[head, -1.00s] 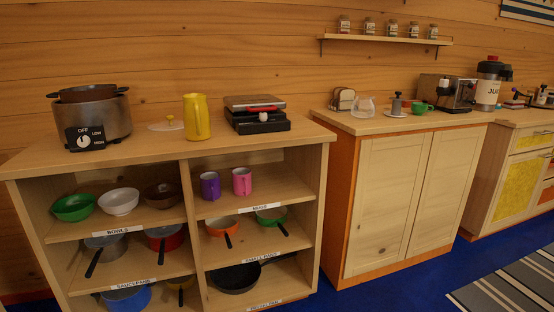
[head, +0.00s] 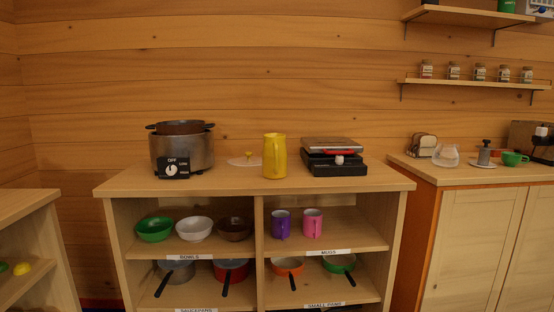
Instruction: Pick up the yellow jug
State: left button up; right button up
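The yellow jug (head: 274,157) stands upright on top of the wooden shelf unit (head: 225,186), near the middle of its front part. Its handle faces towards me. Neither of my grippers shows in the head view, so nothing is seen touching the jug.
A slow cooker (head: 182,150) with a brown pot in it stands left of the jug. A white lid (head: 243,161) lies between them, and a black waffle-maker-like appliance (head: 333,160) stands close on the right. Bowls, mugs and pans fill the shelves below. A cabinet (head: 475,235) stands at right.

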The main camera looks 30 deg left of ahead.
aim_at(275, 151)
jog(key=i+j+u, duration=0.35)
jog(key=j, duration=0.3)
jog(key=i+j+u, duration=0.35)
jog(key=j, duration=0.25)
jog(key=i+j+u, duration=0.35)
jog(key=i+j, duration=0.1)
